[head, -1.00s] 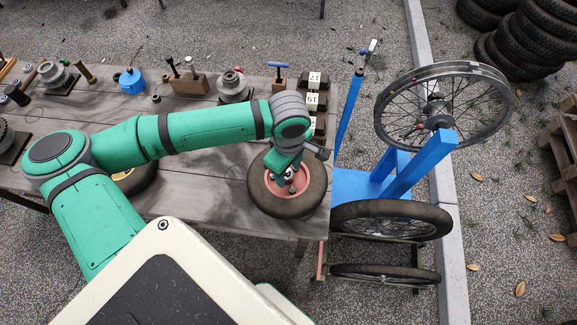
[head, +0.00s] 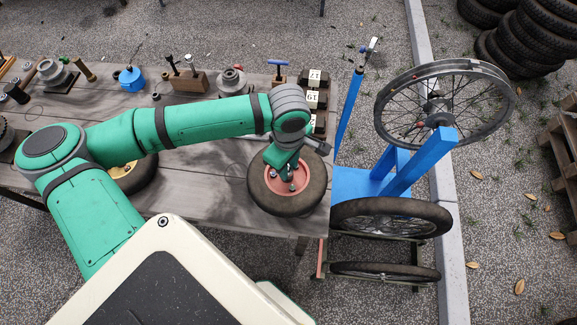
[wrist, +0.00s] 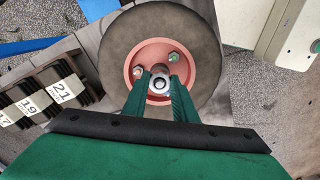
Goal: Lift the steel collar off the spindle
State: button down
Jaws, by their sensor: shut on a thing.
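A black-tyred wheel with a red hub (head: 268,200) lies flat at the right end of the grey bench. It also shows in the wrist view (wrist: 205,55). My gripper (wrist: 158,90) is over the hub's middle, its two green fingers shut on the steel collar (wrist: 159,79), one on each side. The collar is a small pale metal ring with a dark centre. The spindle is mostly hidden beneath it, and I cannot tell how far the collar is above the hub. In the head view my gripper (head: 287,168) points down over the hub and largely hides the collar.
Numbered blocks (wrist: 62,92) stand beside the wheel. A blue stand (head: 415,165) with spoked wheels is just off the bench's right end. Tools and a wooden block (head: 190,83) line the bench's back. A yellow-hubbed wheel (head: 147,178) lies partly under my arm.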

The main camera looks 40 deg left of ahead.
jog(key=shift+r, duration=1.5)
